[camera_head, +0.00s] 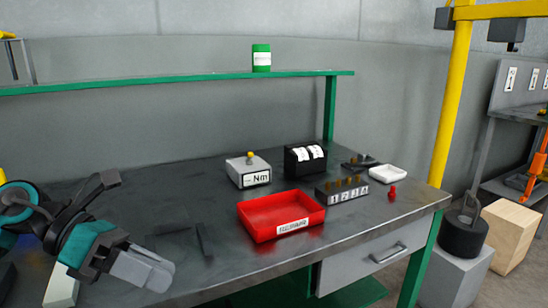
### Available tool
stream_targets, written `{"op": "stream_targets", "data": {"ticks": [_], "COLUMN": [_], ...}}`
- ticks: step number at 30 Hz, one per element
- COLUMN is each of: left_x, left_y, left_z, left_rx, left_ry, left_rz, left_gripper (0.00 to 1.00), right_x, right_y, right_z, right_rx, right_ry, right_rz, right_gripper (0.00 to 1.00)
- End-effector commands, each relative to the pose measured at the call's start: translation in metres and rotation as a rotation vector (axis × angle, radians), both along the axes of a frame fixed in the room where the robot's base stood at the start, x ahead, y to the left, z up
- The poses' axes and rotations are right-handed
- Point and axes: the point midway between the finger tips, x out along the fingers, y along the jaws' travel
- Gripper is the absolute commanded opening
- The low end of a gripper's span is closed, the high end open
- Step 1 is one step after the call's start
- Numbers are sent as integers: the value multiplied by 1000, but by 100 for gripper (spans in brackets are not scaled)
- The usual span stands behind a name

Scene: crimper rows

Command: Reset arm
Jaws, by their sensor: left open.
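My left gripper (146,269) is at the lower left, on an arm that comes in from the left with teal and black parts. Its grey fingers point right and down, over the front left part of the workbench (185,295). It is open, and I see nothing between its fingers. It is well apart from the red tray (262,232) to its right. My right gripper does not show.
On the bench stand a grey box marked Nm (246,180), a black holder (303,168), a numbered block (342,193), a white dish (388,174) and a small red piece (392,194). A green can (261,58) is on the shelf (190,79). A yellow post (450,110) stands right.

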Motion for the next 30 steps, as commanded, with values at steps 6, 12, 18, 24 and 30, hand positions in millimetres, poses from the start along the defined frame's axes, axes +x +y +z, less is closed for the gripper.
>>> {"op": "stream_targets", "data": {"ticks": [6,12,18,24,30], "left_x": [17,48,21,-45,-78], "left_y": [-56,-36,-9,-14,-22], "left_z": [15,-33,-157,-246,-275], "left_rx": [-705,-1263,-1613,-1719,1604], "left_ry": [402,921,1473,1846,-1845], "left_rz": [266,736,1323,1752,-1781], "left_gripper": [51,51,51,51,51], "right_x": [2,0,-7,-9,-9], "right_y": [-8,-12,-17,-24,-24], "right_z": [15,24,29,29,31], "right_rx": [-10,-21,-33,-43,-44], "right_ry": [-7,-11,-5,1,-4], "right_rz": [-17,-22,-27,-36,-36], "right_gripper": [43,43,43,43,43]}}
